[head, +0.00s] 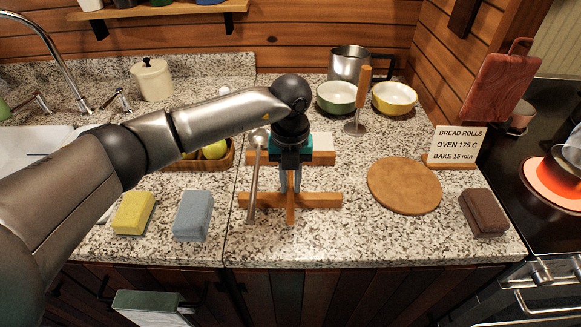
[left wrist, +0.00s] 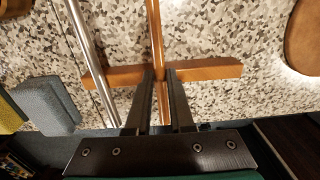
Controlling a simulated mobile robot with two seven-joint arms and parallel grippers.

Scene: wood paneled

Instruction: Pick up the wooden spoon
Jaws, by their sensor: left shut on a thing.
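The wooden spoon's thin brown handle (head: 291,212) lies across a low wooden rest with a front bar (head: 325,199) and a back bar (head: 322,158). My left gripper (head: 290,188) points down over the front bar, its fingers shut on the handle. In the left wrist view the handle (left wrist: 156,35) runs up between the two fingertips (left wrist: 159,76), crossing the front bar (left wrist: 215,69). Whether the spoon touches the bar is unclear. Its far part is hidden behind my gripper in the head view. My right gripper is not in view.
A metal utensil (head: 253,180) lies on the rest, close left of my gripper. Blue (head: 192,215) and yellow (head: 133,212) sponges are front left. A round board (head: 404,185) and brown block (head: 484,212) are right. Bowls (head: 338,97) and a pot (head: 348,62) stand behind.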

